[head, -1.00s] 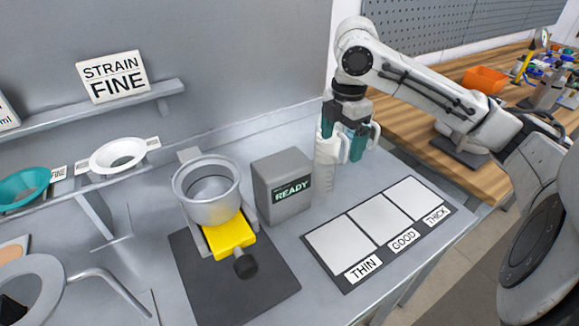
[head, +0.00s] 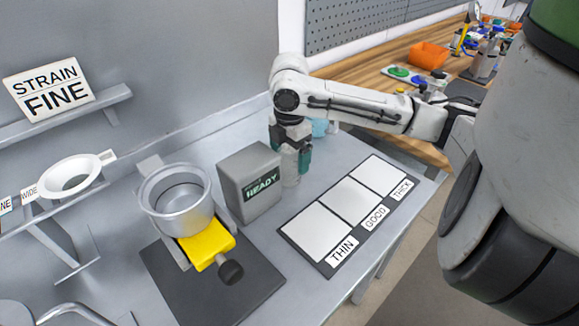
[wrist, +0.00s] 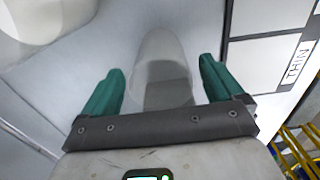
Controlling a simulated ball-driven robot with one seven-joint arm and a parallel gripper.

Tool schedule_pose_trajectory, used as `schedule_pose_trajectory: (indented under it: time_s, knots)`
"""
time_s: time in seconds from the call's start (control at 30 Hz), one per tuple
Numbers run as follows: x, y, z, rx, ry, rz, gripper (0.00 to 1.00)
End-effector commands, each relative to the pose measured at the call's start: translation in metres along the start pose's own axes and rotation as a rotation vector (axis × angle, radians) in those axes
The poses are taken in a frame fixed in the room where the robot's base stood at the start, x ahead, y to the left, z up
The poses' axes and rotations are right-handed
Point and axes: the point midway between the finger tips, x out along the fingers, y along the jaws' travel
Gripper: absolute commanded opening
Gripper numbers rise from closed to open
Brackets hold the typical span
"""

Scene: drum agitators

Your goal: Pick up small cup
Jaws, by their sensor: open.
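A clear, translucent cup (wrist: 160,62) stands on the bench, between the two spread teal fingers of my gripper (wrist: 161,72) in the wrist view. There is a gap between the cup and each finger. In the head view my gripper (head: 290,155) points down at the clear cup (head: 291,180), just right of the READY box, and partly hides it. My gripper is open and holds nothing. A pale blue vessel (head: 320,128) shows behind my gripper, mostly hidden.
The grey READY box (head: 250,185) stands close left of the cup. A metal pot (head: 178,205) sits on a yellow-fronted stand farther left. The THIN, GOOD, THICK board (head: 345,208) lies to the right. A white rounded object (wrist: 45,25) is at the wrist view's upper left.

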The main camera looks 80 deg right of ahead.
Motion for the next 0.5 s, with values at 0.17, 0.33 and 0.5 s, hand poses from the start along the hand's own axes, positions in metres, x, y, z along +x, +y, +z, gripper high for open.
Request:
schedule_pose_trajectory:
  time_s: [0.17, 0.33, 0.5]
  knots:
    - [0.015, -0.001, 0.0, 0.0, 0.002, 0.002, 0.94]
    - [0.016, 0.0, 0.0, 0.0, 0.002, 0.003, 0.94]
    - [0.016, 0.0, 0.0, 0.0, 0.002, 0.002, 0.83]
